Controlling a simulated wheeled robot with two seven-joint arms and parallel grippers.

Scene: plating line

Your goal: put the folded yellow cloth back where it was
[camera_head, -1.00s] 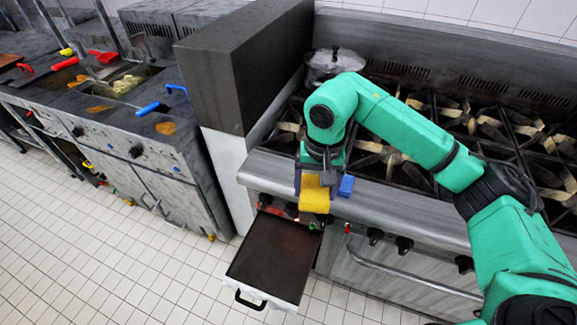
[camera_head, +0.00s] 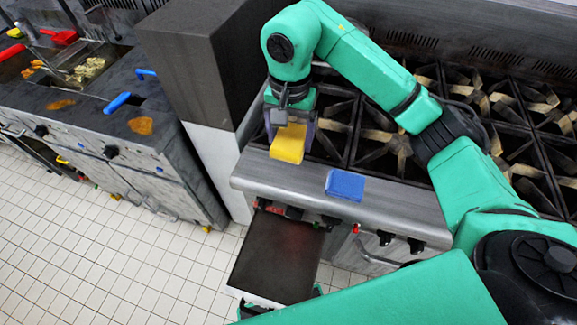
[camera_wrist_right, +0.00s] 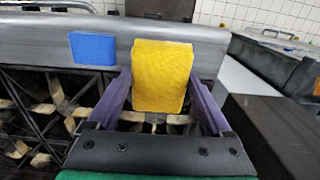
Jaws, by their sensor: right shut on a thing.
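The folded yellow cloth (camera_head: 287,145) is held between the purple fingers of my right gripper (camera_head: 291,137), at the left end of the stove's steel front ledge (camera_head: 400,207). In the right wrist view the yellow cloth (camera_wrist_right: 163,70) fills the gap between the fingers. Burner grates show beneath it, and its far end overlaps the ledge. I cannot tell whether it touches the ledge. A folded blue cloth (camera_head: 345,185) lies on the ledge, to the right of the yellow one in the head view. My left gripper is not in view.
A dark block on a white base (camera_head: 200,60) stands left of the stove. A dark tray (camera_head: 275,258) sticks out below the ledge. Burner grates (camera_head: 500,110) spread to the right. A counter with a sink and blue handles (camera_head: 117,103) is at the far left.

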